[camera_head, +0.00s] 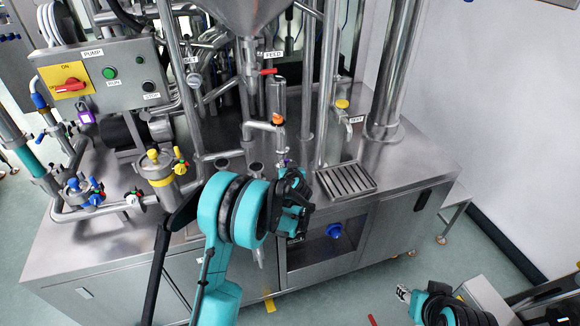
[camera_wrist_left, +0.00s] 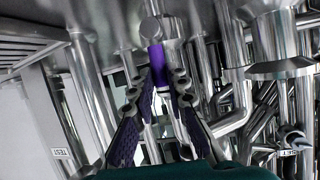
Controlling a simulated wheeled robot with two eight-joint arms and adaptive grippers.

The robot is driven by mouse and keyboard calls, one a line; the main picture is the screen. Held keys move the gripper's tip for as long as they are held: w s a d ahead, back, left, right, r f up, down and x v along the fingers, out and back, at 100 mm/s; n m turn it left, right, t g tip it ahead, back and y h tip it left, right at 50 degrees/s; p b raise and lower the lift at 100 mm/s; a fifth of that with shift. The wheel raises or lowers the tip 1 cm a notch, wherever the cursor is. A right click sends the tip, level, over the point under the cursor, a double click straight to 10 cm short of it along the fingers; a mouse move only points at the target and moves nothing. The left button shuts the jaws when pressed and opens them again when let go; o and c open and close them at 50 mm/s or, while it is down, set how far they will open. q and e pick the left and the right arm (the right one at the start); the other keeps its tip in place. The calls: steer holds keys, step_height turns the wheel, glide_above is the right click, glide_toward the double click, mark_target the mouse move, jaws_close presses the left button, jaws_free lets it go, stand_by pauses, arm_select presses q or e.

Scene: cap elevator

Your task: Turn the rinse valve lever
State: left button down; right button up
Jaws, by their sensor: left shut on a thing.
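A purple lever sleeve (camera_wrist_left: 156,62) shows in the left wrist view, on a steel valve, between the tips of my left gripper (camera_wrist_left: 162,88). The fingers are closed in on it. In the head view my left gripper (camera_head: 291,178) reaches the pipework at the front of the machine, below the orange-marked valve. A small bit of purple (camera_head: 286,162) shows just above it there. The gripper and wrist hide most of this lever and its valve. My right gripper (camera_head: 403,294) is low at the right, away from the machine, and its jaw state is unclear.
A red lever (camera_head: 268,72) sits by the FEED label, and an orange-marked valve (camera_head: 278,119) stands just above my left gripper. A drain grate (camera_head: 346,181) and a yellow-topped TEST tap (camera_head: 342,104) are to the right. Vertical pipes crowd the area behind.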

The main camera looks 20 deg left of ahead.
arm_select(q)
steer(key=shift+a, duration=0.15)
stand_by(0.3)
steer(key=c, duration=1.5)
jaws_free()
steer(key=shift+s, duration=0.1)
steer(key=v, duration=1.2)
steer(key=shift+a, duration=0.15)
